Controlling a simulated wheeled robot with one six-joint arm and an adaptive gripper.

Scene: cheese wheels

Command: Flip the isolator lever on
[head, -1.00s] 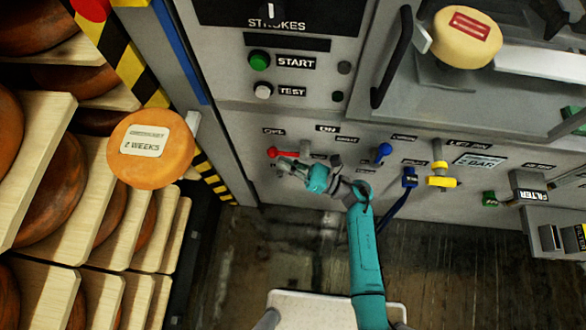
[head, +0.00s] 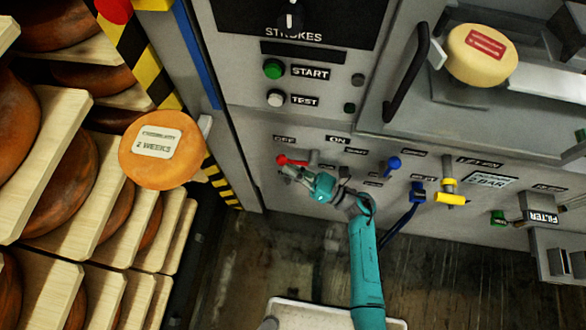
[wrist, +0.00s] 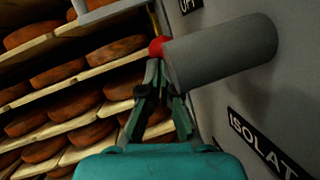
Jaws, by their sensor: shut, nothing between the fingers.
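The isolator lever (head: 293,160) has a red end and points left, toward the OFF label (head: 284,139). The ON label (head: 337,140) is to its right. In the wrist view the red knob (wrist: 156,46) shows just beyond my fingertips, beside the lever's thick grey cylinder (wrist: 220,52). My gripper (head: 286,171) is just below the lever in the head view. In the wrist view my gripper (wrist: 163,82) is shut and empty, its tips close under the knob and the cylinder's end. I cannot tell whether they touch.
To the right on the panel are a blue lever (head: 393,163), a blue valve (head: 417,190) and a yellow valve (head: 449,198). Shelves of cheese wheels (head: 160,147) stand at the left, beyond a striped post (head: 155,60).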

